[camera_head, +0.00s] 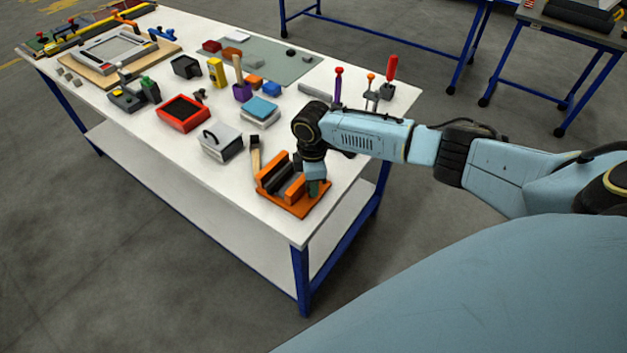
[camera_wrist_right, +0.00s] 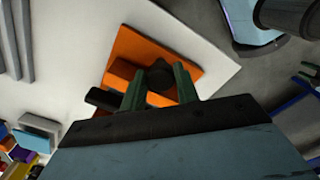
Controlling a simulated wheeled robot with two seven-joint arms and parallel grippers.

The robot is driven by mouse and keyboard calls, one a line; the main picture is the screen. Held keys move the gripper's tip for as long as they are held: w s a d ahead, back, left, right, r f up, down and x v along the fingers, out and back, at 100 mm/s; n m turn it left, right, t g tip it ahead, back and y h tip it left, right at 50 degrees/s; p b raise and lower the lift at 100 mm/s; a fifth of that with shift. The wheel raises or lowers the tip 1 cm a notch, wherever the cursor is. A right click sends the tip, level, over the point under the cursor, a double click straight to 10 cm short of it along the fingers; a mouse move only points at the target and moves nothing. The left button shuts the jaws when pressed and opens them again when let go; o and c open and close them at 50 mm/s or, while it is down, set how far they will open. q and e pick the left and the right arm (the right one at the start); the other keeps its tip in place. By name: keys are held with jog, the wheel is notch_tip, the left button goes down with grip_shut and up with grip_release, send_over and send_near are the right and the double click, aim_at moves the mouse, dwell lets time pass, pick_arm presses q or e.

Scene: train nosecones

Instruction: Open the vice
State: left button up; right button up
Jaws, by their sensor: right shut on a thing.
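The orange vice (camera_head: 273,171) stands near the front right corner of the white table. Dark jaw bars lie between its orange blocks. In the right wrist view its orange base (camera_wrist_right: 135,50) shows, with a dark round handle part (camera_wrist_right: 160,80) in front. My right gripper (camera_head: 318,187) reaches down at the right end of the vice. In the right wrist view, its green fingers (camera_wrist_right: 158,88) are closed on the dark handle part between them. My arm hides part of the vice's right side. My left gripper is in neither view.
A hammer with a wooden handle (camera_head: 254,154) lies close behind the vice. A grey box with a handle (camera_head: 220,142) and a red tray (camera_head: 183,113) stand to the left. Upright screwdrivers (camera_head: 390,70) stand behind my arm. The table's front edge is near the vice.

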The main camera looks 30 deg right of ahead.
jog(key=shift+w+a+r, duration=0.1)
jog(key=shift+w+a, duration=0.05)
jog(key=shift+a, duration=0.25)
jog(key=o, duration=1)
jog(key=shift+c, duration=0.2)
jog(key=shift+d, duration=0.1)
